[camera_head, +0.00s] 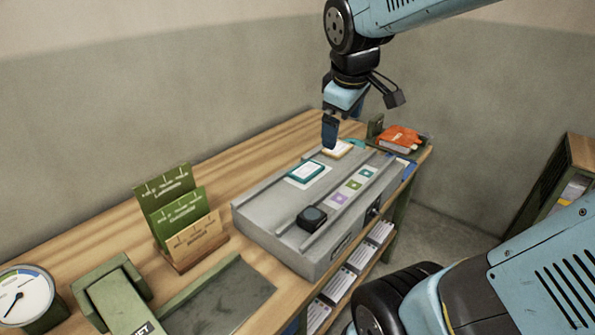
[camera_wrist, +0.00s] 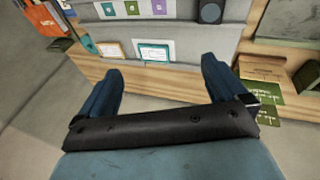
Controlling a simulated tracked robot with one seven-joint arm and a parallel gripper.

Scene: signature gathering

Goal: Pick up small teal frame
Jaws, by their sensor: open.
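The small teal frame (camera_head: 306,171) holds a white card and lies on the grey sloped box (camera_head: 262,213), left of an orange-edged frame (camera_head: 337,149). In the wrist view the teal frame (camera_wrist: 155,53) shows between and beyond my fingertips, with the orange frame (camera_wrist: 110,49) beside it. My gripper (camera_head: 330,138) points down over the far end of the box, near the orange frame and apart from the teal one. In the wrist view my gripper (camera_wrist: 160,75) has its two blue fingers spread wide with nothing between them.
A black device (camera_head: 311,217) and coloured squares (camera_head: 354,184) lie on the box's front part. Green card holders (camera_head: 170,210), a dial (camera_head: 22,297) and a green stamp-like device (camera_head: 112,290) stand at left. An orange item (camera_head: 399,139) lies at the far right. Bare wood shows behind the box.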

